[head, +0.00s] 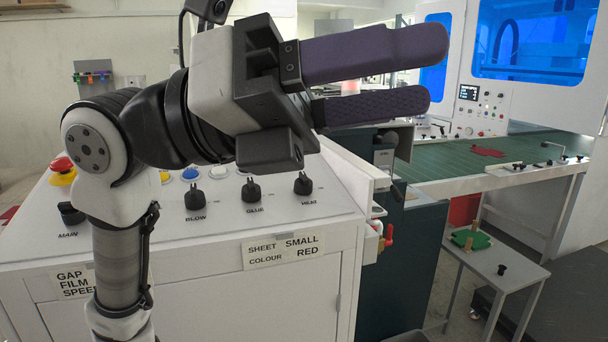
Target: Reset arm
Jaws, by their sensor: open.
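My gripper (440,74) is raised in front of the camera, at the end of my arm. Its two long purple fingers point to the right and are apart, with a gap between them. Nothing is between the fingers. My arm rises from the lower left and bends at the white and black joint. The gripper hangs above the right part of a white control panel (320,224), and I see no contact between them.
The panel carries several black knobs (254,190) and a red emergency button (63,168). A label (284,250) reads SHEET COLOUR SMALL RED. At right stand a green-topped work surface (440,160) holding a red piece (487,151), and a small side table (500,262) bearing a green piece (470,240).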

